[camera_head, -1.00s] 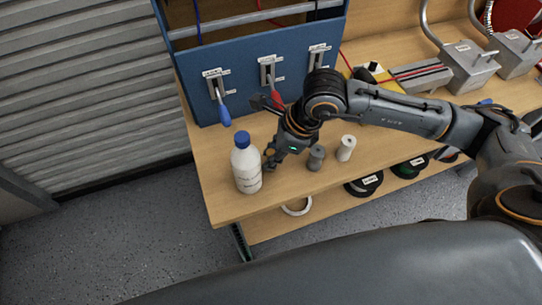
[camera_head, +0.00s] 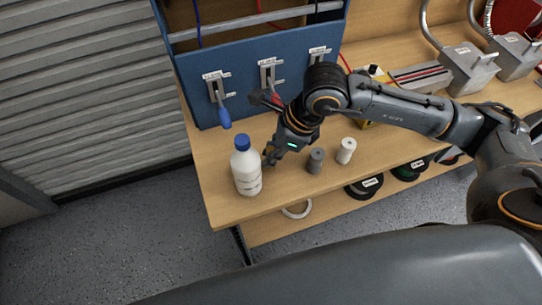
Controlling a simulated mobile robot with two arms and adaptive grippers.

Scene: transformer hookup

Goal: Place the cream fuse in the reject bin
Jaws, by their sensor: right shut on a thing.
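My right gripper (camera_head: 270,159) is low over the wooden bench, just right of a white bottle with a blue cap. It is shut on a small ochre-looking thing, mostly hidden by the fingers; I cannot tell whether this is the cream fuse. A grey cylinder (camera_head: 316,160) and an off-white cylinder (camera_head: 346,150) stand upright on the bench to the right of the gripper, apart from it. I cannot make out a reject bin. My left gripper is not in view.
The bottle (camera_head: 247,171) stands close to the gripper near the bench's front left. A blue panel (camera_head: 245,62) with several switches rises behind. Grey plug-like boxes (camera_head: 467,67) stand at the back right. Dark spools (camera_head: 365,187) sit on the lower shelf. Bare bench (camera_head: 235,211) lies in front.

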